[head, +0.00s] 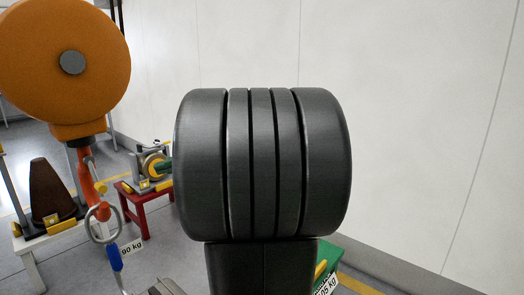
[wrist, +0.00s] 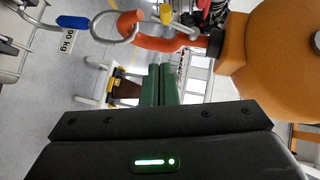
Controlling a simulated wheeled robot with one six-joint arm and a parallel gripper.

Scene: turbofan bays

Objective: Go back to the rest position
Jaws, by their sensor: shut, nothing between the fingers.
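My gripper (wrist: 167,70) shows in the wrist view. Its two dark green fingers are together, with nothing between them, and point away from the black gripper body. In the head view my own dark arm fills the middle and hides most of what is behind it. No mark for a rest position shows in either view.
A large orange round hoist housing (head: 60,62) hangs at the left with a metal hook (head: 103,222) below. A red stand (head: 150,206) bears machine parts. A white stand (head: 48,240) holds a brown cone-like piece (head: 52,190). A pale wall stands at right.

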